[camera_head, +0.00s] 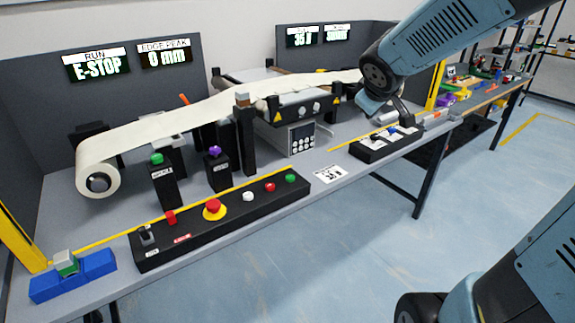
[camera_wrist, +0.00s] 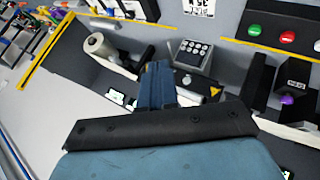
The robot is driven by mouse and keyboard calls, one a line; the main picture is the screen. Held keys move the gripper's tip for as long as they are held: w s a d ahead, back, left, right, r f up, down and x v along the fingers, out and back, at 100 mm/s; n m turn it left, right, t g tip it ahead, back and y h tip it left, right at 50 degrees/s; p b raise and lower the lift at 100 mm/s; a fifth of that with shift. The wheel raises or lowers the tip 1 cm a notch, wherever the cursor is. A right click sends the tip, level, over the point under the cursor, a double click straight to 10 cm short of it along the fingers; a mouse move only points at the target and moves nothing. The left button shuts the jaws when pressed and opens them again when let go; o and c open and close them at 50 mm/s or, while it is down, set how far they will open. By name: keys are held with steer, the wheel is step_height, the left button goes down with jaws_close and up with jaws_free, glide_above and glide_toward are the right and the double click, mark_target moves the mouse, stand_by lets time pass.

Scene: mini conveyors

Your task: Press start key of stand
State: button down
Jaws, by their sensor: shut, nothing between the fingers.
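A black control panel (camera_head: 225,224) lies along the table's front edge. It carries a green button (camera_head: 290,178), a red button (camera_head: 270,187), a white button (camera_head: 248,196), a red mushroom button on yellow (camera_head: 213,208) and a grey switch. No label reading start is legible. Behind it stands a machine with a grey keypad (camera_head: 302,138), also in the wrist view (camera_wrist: 193,53). The left display (camera_head: 98,65) reads RUN E-STOP. My gripper (camera_head: 408,121) is right of the keypad, above the table and apart from the panel. Its blue fingers (camera_wrist: 157,70) are together and empty.
A white paper web (camera_head: 215,105) runs from a roll (camera_head: 98,180) to the machine. Posts with a green (camera_head: 157,159) and a purple knob (camera_head: 215,152) stand behind the panel. A blue block (camera_head: 72,281) sits front left.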

steer(key=w+a+f+n+y, duration=0.4)
steer(key=w+a+f+n, duration=0.25)
steer(key=w+a, duration=0.2)
steer(key=n+g+y, duration=0.2)
steer(key=n+y, duration=0.3)
glide_above(292, 178)
step_height(292, 178, down, 9)
steer(key=shift+f+m, duration=0.1)
steer(key=shift+m, duration=0.15)
steer(key=shift+f, duration=0.1)
steer(key=shift+f, duration=4.3)
steer(key=shift+f, duration=0.1)
steer(key=shift+f, duration=0.25)
